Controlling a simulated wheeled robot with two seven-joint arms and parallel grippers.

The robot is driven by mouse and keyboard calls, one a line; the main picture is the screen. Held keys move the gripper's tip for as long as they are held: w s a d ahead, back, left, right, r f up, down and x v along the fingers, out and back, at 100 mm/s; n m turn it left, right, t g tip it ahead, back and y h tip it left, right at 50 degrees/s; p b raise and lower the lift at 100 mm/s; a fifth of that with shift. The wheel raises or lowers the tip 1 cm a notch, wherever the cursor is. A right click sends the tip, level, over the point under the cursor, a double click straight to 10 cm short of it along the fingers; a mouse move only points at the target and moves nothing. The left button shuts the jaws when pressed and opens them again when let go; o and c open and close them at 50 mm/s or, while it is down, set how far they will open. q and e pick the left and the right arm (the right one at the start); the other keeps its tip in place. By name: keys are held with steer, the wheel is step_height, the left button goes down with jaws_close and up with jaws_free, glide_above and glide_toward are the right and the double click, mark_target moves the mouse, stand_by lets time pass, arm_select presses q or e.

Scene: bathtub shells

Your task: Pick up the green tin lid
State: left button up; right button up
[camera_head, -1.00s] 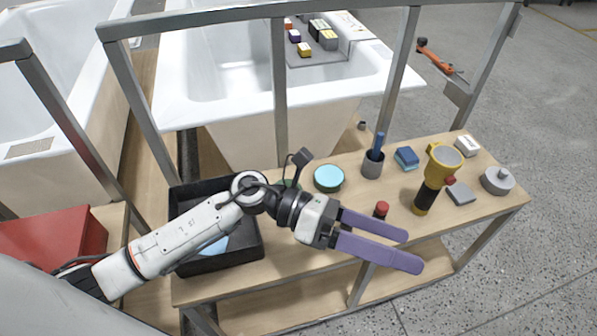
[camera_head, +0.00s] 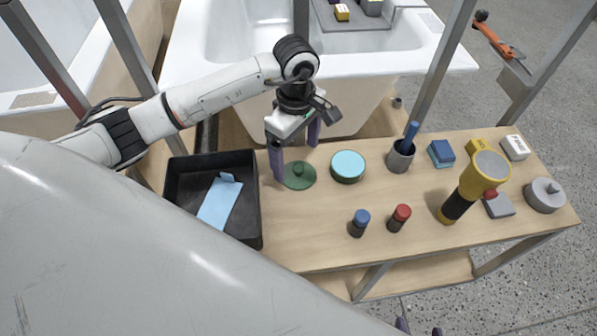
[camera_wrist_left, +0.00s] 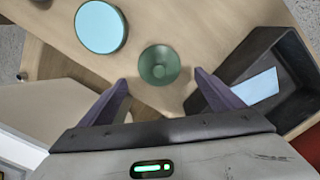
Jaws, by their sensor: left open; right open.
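The green tin lid (camera_head: 299,176), a flat round disc with a small knob, lies on the wooden bench between the black tray and the turquoise round tin. It also shows in the left wrist view (camera_wrist_left: 159,64), just beyond the fingertips and between their lines. My left gripper (camera_head: 296,162) is open and empty, pointing down close to the lid; its purple fingers show spread in the wrist view (camera_wrist_left: 161,78). Whether a finger touches the lid I cannot tell. My right gripper (camera_head: 420,328) shows only as two separated purple tips at the bottom edge.
The black tray (camera_head: 254,215) with a light blue piece stands left of the lid. The turquoise tin (camera_head: 348,166) is close on the right. Bare bench lies in front.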

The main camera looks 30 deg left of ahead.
mark_target(298, 168)
arm_select(q)
steer(key=f, duration=0.5)
steer(key=shift+d, duration=0.2)
steer(key=c, duration=1.1)
